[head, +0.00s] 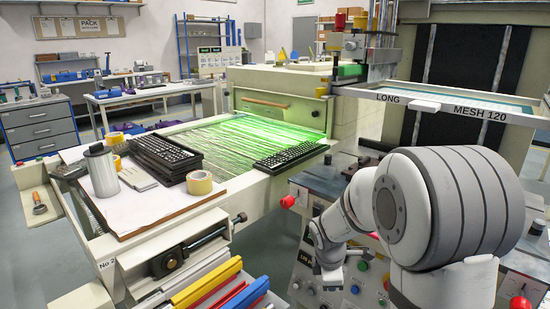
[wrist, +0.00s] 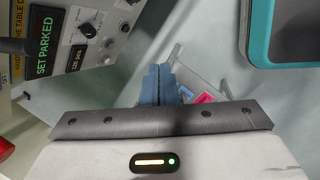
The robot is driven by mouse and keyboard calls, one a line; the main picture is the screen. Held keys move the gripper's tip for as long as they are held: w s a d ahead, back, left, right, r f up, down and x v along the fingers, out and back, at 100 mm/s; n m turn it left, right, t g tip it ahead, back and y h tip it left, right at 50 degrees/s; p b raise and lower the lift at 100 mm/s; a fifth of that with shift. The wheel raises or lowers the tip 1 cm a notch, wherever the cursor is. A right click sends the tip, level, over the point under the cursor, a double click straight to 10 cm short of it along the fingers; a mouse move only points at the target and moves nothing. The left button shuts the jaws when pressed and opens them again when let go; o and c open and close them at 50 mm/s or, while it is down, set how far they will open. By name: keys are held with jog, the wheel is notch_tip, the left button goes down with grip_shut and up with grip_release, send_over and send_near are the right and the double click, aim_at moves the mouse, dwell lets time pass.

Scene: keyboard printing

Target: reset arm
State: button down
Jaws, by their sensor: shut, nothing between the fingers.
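My arm reaches in from the right of the head view, its white links bent downward. My gripper (head: 330,279) hangs in front of the control panel (head: 370,268), left of my large arm link. In the wrist view the two blue-grey fingers of my gripper (wrist: 158,70) are together, with nothing between them. I cannot tell whether the gripper touches the panel.
A conveyor with green light (head: 235,143) carries a keyboard (head: 290,155). More keyboards (head: 165,155) are stacked beside tape and a canister (head: 101,170) on the left table. A screen frame (head: 450,101) stands behind my arm. The wrist view shows a "SET PARKED" display (wrist: 52,45).

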jog(key=s+r+m+y+p, duration=0.1)
jog(key=s+r+m+p, duration=0.5)
jog(key=r, duration=0.7)
jog(key=s+r+m+p, duration=0.7)
jog(key=s+r+m, duration=0.4)
jog(key=s+r, duration=0.2)
jog(key=s, duration=0.2)
jog(key=shift+s+d+y, duration=0.25)
jog(key=shift+s+y, duration=0.05)
jog(key=shift+y, duration=0.1)
jog(key=shift+r, duration=0.1)
